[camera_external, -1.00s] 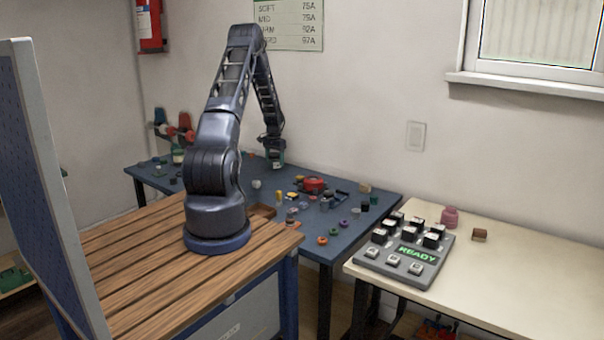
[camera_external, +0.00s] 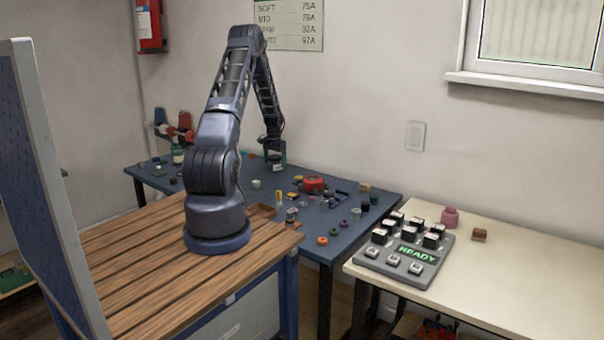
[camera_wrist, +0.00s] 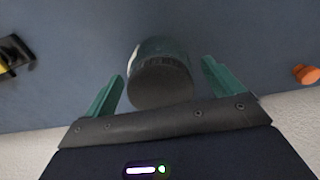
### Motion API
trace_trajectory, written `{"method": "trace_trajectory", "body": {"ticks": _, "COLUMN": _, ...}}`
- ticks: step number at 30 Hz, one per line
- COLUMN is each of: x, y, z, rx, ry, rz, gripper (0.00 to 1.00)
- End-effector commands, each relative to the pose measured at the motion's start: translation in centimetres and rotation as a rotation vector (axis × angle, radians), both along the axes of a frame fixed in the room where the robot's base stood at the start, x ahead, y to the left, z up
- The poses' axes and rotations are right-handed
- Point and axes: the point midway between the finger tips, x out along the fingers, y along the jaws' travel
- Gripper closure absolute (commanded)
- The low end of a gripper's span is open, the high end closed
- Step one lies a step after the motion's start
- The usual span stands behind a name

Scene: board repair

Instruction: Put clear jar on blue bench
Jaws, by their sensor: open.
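A jar with a dark ribbed lid (camera_wrist: 160,85) stands between the fingers of my gripper (camera_wrist: 162,88) in the wrist view. Its body looks see-through against the blue, with a bit of white label at its left. I take it to be the clear jar. My gripper is open, with a gap between each green finger and the jar. In the external view my gripper (camera_external: 273,153) is low over the far part of the blue bench (camera_external: 345,233), and the jar's pale label (camera_external: 278,168) shows just below it. The jar appears to stand on the bench.
Several small parts, a red item (camera_external: 313,184) and coloured rings lie on the bench to the right. A green-capped bottle (camera_external: 178,155) stands at its left. An orange piece (camera_wrist: 306,74) lies right in the wrist view. A cream table (camera_external: 525,262) with a button panel is at right.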

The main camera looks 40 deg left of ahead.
Motion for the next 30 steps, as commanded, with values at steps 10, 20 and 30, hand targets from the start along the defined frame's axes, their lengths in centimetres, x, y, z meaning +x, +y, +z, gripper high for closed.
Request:
{"method": "trace_trajectory", "body": {"ticks": 10, "x": 0.0, "y": 0.0, "z": 6.2, "rx": 0.001, "ry": -0.003, "rz": 0.0, "gripper": 0.08}}
{"method": "trace_trajectory", "body": {"ticks": 20, "x": 0.0, "y": 0.0, "z": 10.9, "rx": 0.001, "ry": -0.001, "rz": 0.0, "gripper": 0.08}}
{"method": "trace_trajectory", "body": {"ticks": 30, "x": 0.0, "y": -0.2, "z": 12.0, "rx": 0.001, "ry": -0.002, "rz": -0.001, "gripper": 0.08}}
